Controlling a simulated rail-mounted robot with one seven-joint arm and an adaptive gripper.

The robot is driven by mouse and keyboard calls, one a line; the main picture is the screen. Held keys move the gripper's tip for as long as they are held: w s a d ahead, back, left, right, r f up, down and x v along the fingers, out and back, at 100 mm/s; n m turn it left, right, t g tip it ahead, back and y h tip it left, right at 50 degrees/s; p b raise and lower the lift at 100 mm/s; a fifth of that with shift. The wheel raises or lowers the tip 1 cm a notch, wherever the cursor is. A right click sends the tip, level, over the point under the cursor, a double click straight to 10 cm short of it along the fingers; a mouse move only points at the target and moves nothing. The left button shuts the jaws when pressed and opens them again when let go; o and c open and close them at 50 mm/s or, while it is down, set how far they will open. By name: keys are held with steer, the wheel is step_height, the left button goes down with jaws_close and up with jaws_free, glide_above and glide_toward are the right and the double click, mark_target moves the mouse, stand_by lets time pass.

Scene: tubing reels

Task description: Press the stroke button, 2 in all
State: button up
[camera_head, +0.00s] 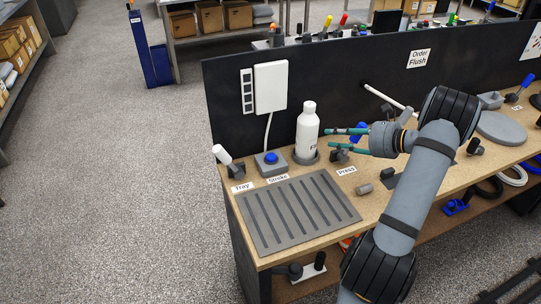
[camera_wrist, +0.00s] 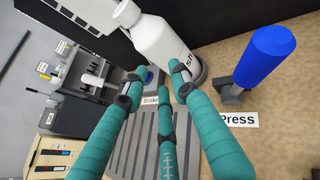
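The stroke button (camera_head: 270,158) is a blue round cap on a grey box, behind the "Stroke" label (camera_head: 278,179). It is partly visible in the wrist view (camera_wrist: 149,76), between the fingers. My gripper (camera_head: 329,139) has teal fingers spread apart with nothing between them; they also show in the wrist view (camera_wrist: 157,92). In the head view it is right of the button, beside a white bottle (camera_head: 307,132). The fingertips are apart from the button. I cannot tell whether a fingertip touches the bottle, which stands between gripper and button in the head view.
A blue-handled press (camera_wrist: 265,57) stands near the gripper. A grey slotted tray (camera_head: 297,212) lies at the front. A white-handled lever (camera_head: 223,157) is left of the button. A white box (camera_head: 270,86) hangs on the black back panel (camera_head: 340,75), its cable running to the button box.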

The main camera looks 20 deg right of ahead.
steer(key=c, duration=0.6)
jaws_close()
stand_by(0.8)
